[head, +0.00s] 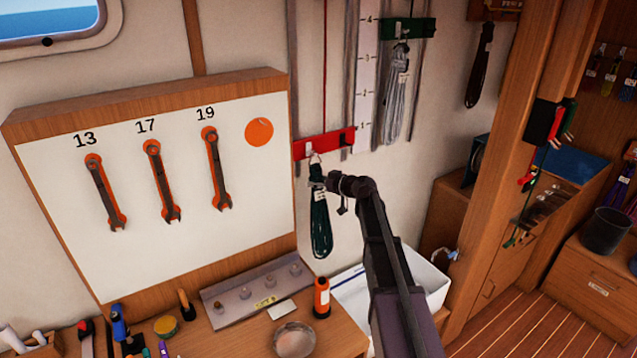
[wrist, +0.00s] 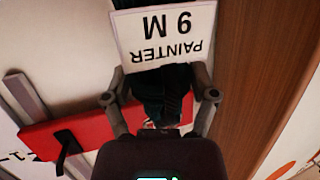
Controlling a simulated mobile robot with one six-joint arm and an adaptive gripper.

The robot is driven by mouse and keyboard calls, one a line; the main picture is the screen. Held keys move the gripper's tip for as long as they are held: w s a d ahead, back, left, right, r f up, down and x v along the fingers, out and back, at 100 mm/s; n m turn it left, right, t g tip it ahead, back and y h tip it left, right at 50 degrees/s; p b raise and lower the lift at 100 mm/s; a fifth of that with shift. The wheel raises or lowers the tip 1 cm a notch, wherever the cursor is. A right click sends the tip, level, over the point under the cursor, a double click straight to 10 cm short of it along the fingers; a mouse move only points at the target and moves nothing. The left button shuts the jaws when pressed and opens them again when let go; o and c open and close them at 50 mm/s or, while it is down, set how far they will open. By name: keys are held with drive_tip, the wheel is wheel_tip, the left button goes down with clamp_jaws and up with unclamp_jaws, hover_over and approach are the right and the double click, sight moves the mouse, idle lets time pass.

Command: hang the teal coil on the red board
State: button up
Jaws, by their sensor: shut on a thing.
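The teal coil (head: 320,228) hangs as a long dark bundle just below the red board (head: 325,144) in the head view. A ring at its top lies at the board's left hook; I cannot tell whether it is over the hook. My gripper (head: 325,184) is shut on the coil near its top. In the wrist view my gripper (wrist: 162,97) has a finger on each side of the coil (wrist: 165,80). A white tag (wrist: 165,35) on the coil reads "PAINTER 9 M". The red board (wrist: 65,138) shows behind, at the left, with a dark hook.
A wooden tool board (head: 250,200) with several wrenches stands to the left. A green board (head: 408,28) with a grey coil (head: 397,90) is up to the right. A white bin (head: 432,280) and an orange bottle (head: 321,297) stand below.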

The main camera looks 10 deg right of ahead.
idle(0.3)
drive_tip(key=o, duration=1.2)
drive_tip(key=shift+s+r, duration=0.1)
drive_tip(key=shift+r, duration=0.05)
